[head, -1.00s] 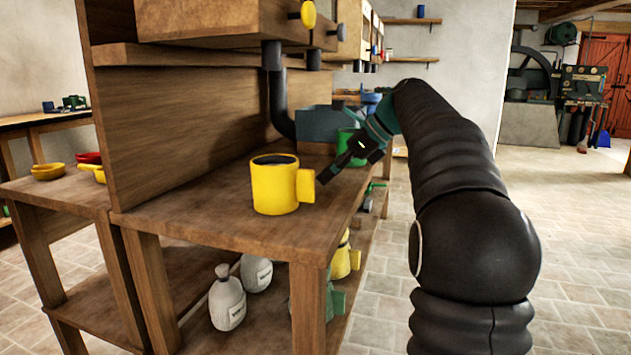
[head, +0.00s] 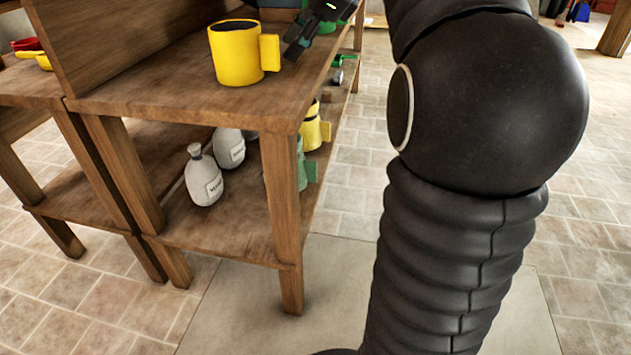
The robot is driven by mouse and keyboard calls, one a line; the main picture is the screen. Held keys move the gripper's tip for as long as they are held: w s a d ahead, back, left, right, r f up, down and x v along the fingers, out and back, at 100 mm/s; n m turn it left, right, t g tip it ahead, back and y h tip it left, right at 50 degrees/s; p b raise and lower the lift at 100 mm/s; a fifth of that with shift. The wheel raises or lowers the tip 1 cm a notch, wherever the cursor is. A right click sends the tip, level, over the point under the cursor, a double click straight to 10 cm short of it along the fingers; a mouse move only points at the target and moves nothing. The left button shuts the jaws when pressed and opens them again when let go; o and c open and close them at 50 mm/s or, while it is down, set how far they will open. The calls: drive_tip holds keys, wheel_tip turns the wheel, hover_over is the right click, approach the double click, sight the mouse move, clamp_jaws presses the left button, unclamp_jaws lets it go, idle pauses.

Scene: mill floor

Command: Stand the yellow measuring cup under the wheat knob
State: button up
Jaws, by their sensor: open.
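A yellow measuring cup (head: 234,55) stands upright on the wooden bench top, near its front corner, with its handle to the right. My gripper (head: 296,46) is open beside the handle, at its right. I cannot tell whether a finger touches the handle. The top of my gripper is cut off by the picture's upper edge. Another yellow cup-like vessel (head: 315,129) stands on the lower shelf. The knobs above the bench are out of view.
Two pale bottles (head: 206,177) and a green vessel (head: 305,172) stand on the lower shelf. Red and yellow dishes (head: 33,59) sit on the bench at left. A bench leg (head: 290,288) stands in front. Tiled floor (head: 345,200) lies open to the right.

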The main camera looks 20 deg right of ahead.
drive_tip(key=s+a+f+n+h, duration=0.2)
drive_tip(key=s+a+f+n, duration=0.1)
drive_tip(key=s+f+n, duration=0.7)
drive_tip(key=s+a+f+n+h, duration=0.3)
drive_tip(key=s+f+n, duration=0.7)
drive_tip(key=s, duration=0.6)
wheel_tip(320, 180, down, 2)
drive_tip(key=shift+a+f+n+t+h, duration=0.1)
drive_tip(key=shift+a+n+t+h, duration=0.25)
drive_tip(key=shift+a, duration=0.45)
